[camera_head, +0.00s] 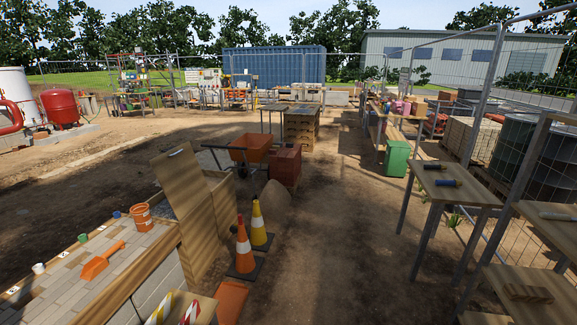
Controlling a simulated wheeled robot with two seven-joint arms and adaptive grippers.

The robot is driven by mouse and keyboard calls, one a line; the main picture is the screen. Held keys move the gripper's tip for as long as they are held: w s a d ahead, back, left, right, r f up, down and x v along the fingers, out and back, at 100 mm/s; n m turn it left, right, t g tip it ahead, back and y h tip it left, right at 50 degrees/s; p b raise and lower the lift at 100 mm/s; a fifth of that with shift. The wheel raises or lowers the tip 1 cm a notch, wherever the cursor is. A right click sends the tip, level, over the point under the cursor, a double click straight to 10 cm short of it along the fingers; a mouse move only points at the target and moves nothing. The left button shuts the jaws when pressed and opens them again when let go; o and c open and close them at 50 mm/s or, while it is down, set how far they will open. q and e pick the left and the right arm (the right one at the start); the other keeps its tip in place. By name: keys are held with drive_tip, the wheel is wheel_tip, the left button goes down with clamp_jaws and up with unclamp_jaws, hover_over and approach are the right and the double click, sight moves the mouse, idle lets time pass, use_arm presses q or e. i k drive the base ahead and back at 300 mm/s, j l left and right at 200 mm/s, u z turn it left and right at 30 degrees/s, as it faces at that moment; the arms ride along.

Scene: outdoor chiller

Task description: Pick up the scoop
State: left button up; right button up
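An orange scoop (100,262) lies on a paved, brick-patterned top (62,290) at the lower left of the head view. Its wide end points to the lower left and its handle to the upper right. Neither of my grippers shows in this view. Nothing visible touches or covers the scoop.
On the same top stand an orange bucket (141,216) and small white (38,268), green (82,237) and blue (117,214) cups. A wooden box with a raised lid (180,178) adjoins it. Traffic cones (244,250) stand right of it. Open dirt ground (330,250) lies centrally.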

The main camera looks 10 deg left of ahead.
sight(96, 264)
drive_tip(key=i+u, duration=0.3)
drive_tip(key=i+l+u, duration=0.1)
drive_tip(key=i+u, duration=0.2)
drive_tip(key=i, duration=0.2)
drive_tip(key=i+u, duration=0.35)
drive_tip(key=i+l+u, duration=0.15)
drive_tip(key=i+u, duration=0.25)
drive_tip(key=k, duration=0.1)
